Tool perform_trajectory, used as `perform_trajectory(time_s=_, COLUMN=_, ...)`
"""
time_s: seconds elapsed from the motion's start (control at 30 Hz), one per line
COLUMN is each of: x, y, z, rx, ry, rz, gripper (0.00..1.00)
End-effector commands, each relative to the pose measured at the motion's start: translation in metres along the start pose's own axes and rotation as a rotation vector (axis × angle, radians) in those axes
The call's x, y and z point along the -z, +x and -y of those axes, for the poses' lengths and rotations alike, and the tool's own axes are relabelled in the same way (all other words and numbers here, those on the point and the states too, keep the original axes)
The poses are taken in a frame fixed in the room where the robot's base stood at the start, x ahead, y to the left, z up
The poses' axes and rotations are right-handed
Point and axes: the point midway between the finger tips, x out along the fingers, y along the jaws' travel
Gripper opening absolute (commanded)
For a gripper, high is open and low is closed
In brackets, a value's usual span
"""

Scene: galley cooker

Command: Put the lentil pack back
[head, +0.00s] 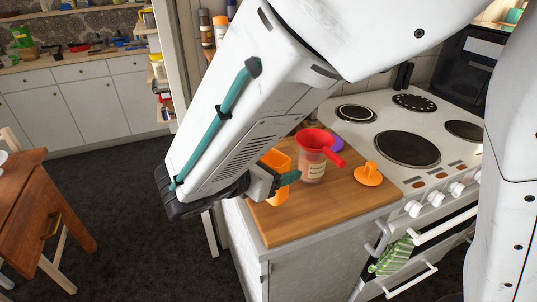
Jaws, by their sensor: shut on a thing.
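An orange pack (276,160), which looks like the lentil pack, is above the left part of the wooden worktop (290,230). My gripper (287,179) has teal fingers and is shut on this pack; part of the pack shows above and below the fingers. The arm hides its left side, and I cannot tell whether its base touches the wood. Just right of the fingers stands a clear jar (312,172) with a label, a red funnel (318,141) in its mouth.
An orange knobbed lid-like thing (368,174) lies right of the jar, and a purple thing (336,143) is behind it. The cooker (385,120) adjoins the worktop on the right. Bottles (206,28) stand at the back. The worktop's front is clear.

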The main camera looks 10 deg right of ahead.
Motion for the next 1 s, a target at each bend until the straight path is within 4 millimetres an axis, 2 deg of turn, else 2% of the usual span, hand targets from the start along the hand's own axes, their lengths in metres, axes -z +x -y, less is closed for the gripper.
perform_trajectory(time_s=0.17, x=0.003, y=0.006, z=-0.006, rx=0.002, ry=-0.002, rz=0.001, gripper=0.40)
perform_trajectory(time_s=0.4, x=0.031, y=0.017, z=-0.005, rx=0.003, ry=-0.003, rz=0.001, gripper=0.40)
perform_trajectory(time_s=0.77, x=0.035, y=0.018, z=-0.005, rx=0.003, ry=-0.001, rz=0.001, gripper=0.40)
perform_trajectory(time_s=0.8, x=0.034, y=0.018, z=-0.005, rx=0.002, ry=0.000, rz=0.001, gripper=0.76)
perform_trajectory(time_s=0.83, x=0.034, y=0.018, z=-0.005, rx=0.002, ry=0.000, rz=0.001, gripper=0.85)
perform_trajectory(time_s=1.0, x=0.034, y=0.018, z=-0.005, rx=0.002, ry=0.000, rz=0.001, gripper=0.87)
